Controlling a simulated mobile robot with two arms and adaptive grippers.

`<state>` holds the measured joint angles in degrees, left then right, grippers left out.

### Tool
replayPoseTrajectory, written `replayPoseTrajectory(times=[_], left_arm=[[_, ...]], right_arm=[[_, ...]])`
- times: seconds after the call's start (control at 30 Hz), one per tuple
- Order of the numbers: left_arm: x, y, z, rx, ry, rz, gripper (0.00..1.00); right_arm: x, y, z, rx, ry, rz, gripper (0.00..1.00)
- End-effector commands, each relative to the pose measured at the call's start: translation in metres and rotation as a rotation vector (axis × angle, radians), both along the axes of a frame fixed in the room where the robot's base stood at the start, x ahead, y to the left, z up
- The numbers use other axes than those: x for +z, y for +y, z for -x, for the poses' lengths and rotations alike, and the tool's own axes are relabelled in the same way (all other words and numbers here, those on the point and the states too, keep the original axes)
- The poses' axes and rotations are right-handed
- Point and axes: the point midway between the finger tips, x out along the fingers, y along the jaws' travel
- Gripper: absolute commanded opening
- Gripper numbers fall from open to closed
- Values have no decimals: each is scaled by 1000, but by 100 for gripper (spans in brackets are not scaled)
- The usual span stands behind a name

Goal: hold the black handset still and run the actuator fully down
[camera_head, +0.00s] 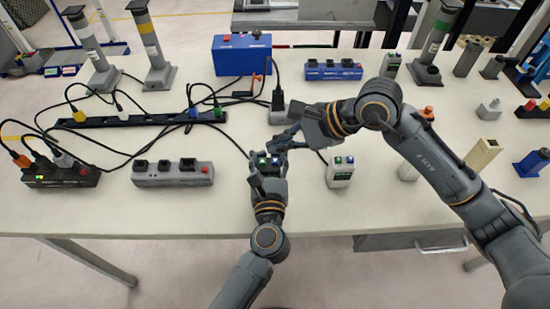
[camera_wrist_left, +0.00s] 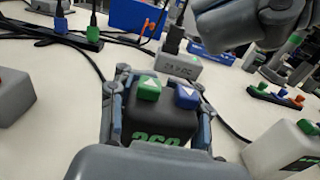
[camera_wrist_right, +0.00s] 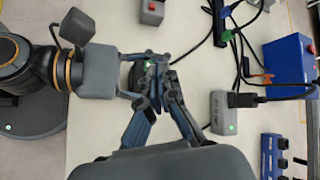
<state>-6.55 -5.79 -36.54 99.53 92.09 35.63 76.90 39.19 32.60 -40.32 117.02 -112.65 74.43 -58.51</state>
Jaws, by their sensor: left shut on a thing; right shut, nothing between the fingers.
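The black handset (camera_wrist_left: 160,118) is held between the fingers of my left gripper (camera_wrist_left: 157,112). On its top are a green button (camera_wrist_left: 149,87) and a blue button (camera_wrist_left: 187,96), each with a pale arrow mark. In the head view the handset (camera_head: 266,161) sits at the table's front middle. My right gripper (camera_wrist_right: 155,85) is shut and empty, its fingertips over or just beside the handset; I cannot tell whether they touch a button. Banded grey columns, which look like actuators, stand at the back left (camera_head: 152,50) and back right (camera_head: 437,38). I cannot trace which one the handset drives.
A grey box (camera_head: 286,113) with a plug stands behind the handset. A white handset (camera_head: 341,171) with blue and green buttons stands to the right. A grey button box (camera_head: 172,173) and a black power strip (camera_head: 140,119) lie left. Cables cross the left half. A blue box (camera_head: 241,54) stands behind.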

Motion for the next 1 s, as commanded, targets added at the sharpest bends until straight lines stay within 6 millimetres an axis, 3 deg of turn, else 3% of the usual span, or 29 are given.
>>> replayPoseTrajectory(times=[0.33, 1.0], left_arm=[[0, 0, 0, 0, 0, 0, 0], [0, 0, 0, 0, 0, 0, 0]], right_arm=[[31, 0, 0, 0, -2, -1, 0], [32, 0, 0, 0, 0, 0, 0]])
